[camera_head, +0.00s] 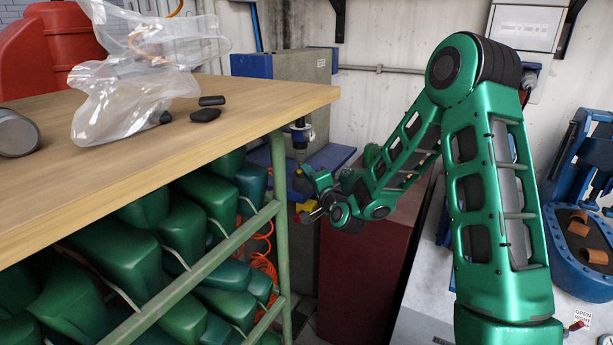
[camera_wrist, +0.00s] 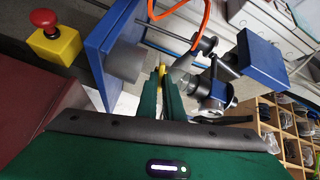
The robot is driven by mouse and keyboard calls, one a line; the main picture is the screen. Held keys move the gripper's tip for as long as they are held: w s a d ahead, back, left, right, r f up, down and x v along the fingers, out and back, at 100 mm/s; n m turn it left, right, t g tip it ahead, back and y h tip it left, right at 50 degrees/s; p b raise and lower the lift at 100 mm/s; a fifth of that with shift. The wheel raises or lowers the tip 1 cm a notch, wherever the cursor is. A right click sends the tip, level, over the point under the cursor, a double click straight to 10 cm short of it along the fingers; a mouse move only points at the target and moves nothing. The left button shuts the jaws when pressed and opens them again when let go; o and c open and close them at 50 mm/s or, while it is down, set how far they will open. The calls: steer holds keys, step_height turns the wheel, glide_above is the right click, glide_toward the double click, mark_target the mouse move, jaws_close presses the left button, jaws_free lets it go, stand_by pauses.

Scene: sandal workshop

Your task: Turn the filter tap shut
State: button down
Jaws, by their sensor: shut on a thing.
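My gripper (camera_wrist: 161,88) shows in the wrist view as two green fingers close together at the middle. They are shut on a small yellow piece (camera_wrist: 162,70), which looks like the handle of the filter tap. Most of that piece is hidden between the fingers, so its angle cannot be told. A dark and silver round fitting (camera_wrist: 211,92) is just right of the fingers. In the head view my gripper (camera_head: 303,183) is small and partly hidden by my own wrist, beside the blue and grey machine (camera_head: 300,68); the tap itself cannot be made out there.
A yellow box with a red button (camera_wrist: 53,42) is at the upper left of the wrist view. Blue plates (camera_wrist: 262,56) and an orange hose (camera_wrist: 204,18) are close around the fingers. In the head view, a wooden bench (camera_head: 170,125) with green lasts below stands left; a red cabinet (camera_head: 350,250) is below my arm.

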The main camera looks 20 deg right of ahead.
steer(key=shift+s+d+f+m, duration=0.1)
steer(key=shift+d+f+m, duration=0.05)
steer(key=shift+m, duration=0.6)
steer(key=shift+d+f+m, duration=0.1)
steer(key=shift+f+m, duration=0.05)
steer(key=shift+m, duration=0.6)
steer(key=c, duration=1.9)
jaws_free()
steer(key=shift+r, duration=0.1)
steer(key=shift+a, duration=0.1)
